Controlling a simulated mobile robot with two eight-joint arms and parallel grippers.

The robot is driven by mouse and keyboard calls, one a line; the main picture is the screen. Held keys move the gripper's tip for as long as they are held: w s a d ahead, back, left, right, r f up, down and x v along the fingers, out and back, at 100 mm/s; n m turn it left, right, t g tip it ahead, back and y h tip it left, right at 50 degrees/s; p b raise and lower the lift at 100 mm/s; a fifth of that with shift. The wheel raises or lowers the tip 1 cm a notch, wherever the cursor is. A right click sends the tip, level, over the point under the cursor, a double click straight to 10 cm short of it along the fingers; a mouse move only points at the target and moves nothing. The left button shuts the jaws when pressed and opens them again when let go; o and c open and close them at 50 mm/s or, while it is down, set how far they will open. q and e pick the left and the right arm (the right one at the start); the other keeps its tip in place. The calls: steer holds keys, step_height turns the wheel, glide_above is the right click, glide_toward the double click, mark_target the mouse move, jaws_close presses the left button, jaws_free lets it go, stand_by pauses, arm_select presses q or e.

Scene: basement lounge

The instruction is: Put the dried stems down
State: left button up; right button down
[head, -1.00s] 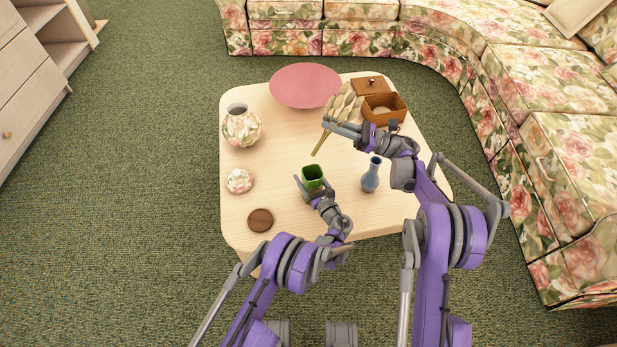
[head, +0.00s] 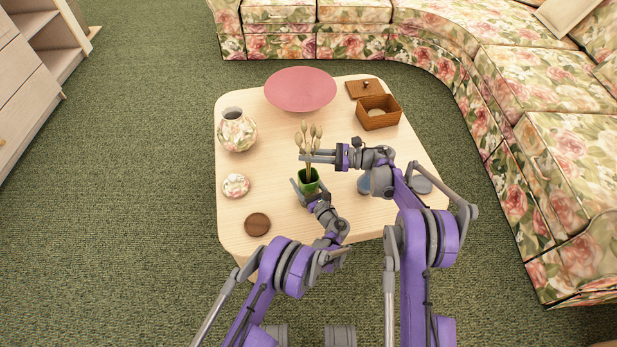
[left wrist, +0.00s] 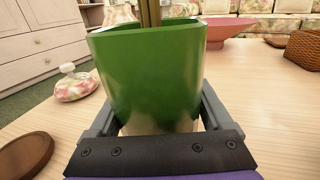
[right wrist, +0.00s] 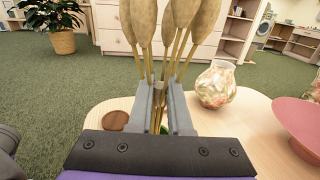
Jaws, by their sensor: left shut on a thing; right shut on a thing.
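The dried stems (head: 309,137) have pale seed heads and thin tan stalks; they stand upright above the green cup (head: 307,184). My right gripper (head: 303,157) is shut on their stalks, and the heads rise above its fingers in the right wrist view (right wrist: 160,40). In the left wrist view, the stalks (left wrist: 150,12) pass behind the near rim of the green cup (left wrist: 150,75), their lower ends hidden in it. My left gripper (head: 301,189) is shut on the cup, one finger on each side. The cup is on or just above the table; I cannot tell which.
The pale wooden table (head: 290,225) also holds a floral vase (head: 238,133), its lid (head: 236,185), a dark round disc (head: 257,224), a pink bowl (head: 300,90) and an open brown box (head: 378,114) with its lid (head: 364,89). A blue vase (head: 364,184) is partly hidden by my right arm.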

mark_target(309, 170)
steer(key=shift+f, duration=3.1)
steer(key=shift+f, duration=0.1)
steer(key=shift+f, duration=0.5)
steer(key=c, duration=0.8)
jaws_free()
steer(key=shift+c, duration=0.2)
